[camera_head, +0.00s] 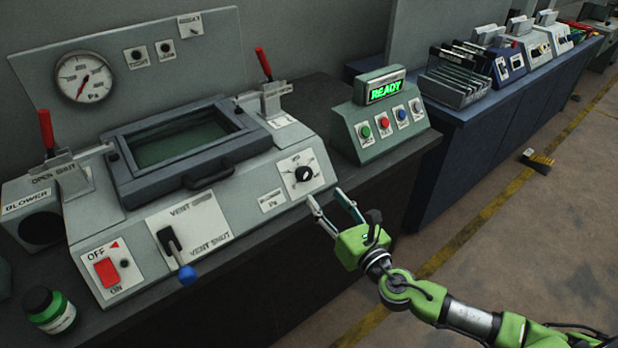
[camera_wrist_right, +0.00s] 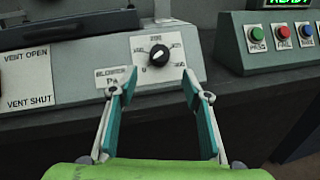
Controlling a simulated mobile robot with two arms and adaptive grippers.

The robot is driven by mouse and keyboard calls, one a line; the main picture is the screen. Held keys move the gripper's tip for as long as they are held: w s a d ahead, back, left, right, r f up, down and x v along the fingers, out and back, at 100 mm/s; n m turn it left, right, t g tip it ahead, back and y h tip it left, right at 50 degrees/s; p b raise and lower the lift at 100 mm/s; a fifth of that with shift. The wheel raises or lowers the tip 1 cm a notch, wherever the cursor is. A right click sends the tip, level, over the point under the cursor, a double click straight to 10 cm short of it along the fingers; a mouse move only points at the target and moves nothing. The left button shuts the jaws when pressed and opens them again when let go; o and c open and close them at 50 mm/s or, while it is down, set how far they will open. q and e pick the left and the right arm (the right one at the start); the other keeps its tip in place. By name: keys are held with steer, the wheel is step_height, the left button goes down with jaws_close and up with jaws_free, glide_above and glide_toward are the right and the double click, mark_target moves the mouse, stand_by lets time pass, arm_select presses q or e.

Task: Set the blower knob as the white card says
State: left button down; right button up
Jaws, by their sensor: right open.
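The blower knob (camera_head: 303,174) is a black dial on a white scale plate, on the sloped front of the grey machine. It also shows in the right wrist view (camera_wrist_right: 159,55), ahead of my right gripper. A small label (camera_head: 271,200) reading "BLOWER Pa" sits to its left. My right gripper (camera_head: 326,208) is open and empty, below and in front of the knob, not touching it; its two fingers also show in the right wrist view (camera_wrist_right: 158,93). I cannot make out a white card with a setting. My left gripper is not in view.
A dial gauge (camera_head: 83,77) marked Pa is on the back panel. A vent lever (camera_head: 178,256) with a blue ball and a red power switch (camera_head: 107,272) are on the front. A box (camera_head: 380,121) with a green READY display stands right. A bottle (camera_head: 48,309) stands front left.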

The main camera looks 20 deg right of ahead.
mark_target(307, 176)
steer(key=w, duration=0.3)
steer(key=w+a, duration=0.1)
steer(key=w, duration=0.2)
steer(key=w+p, duration=0.1)
steer(key=w, duration=0.1)
steer(key=shift+w+a, duration=0.35)
steer(key=shift+w, duration=0.05)
steer(key=shift+c, duration=0.3)
steer(key=c, duration=1)
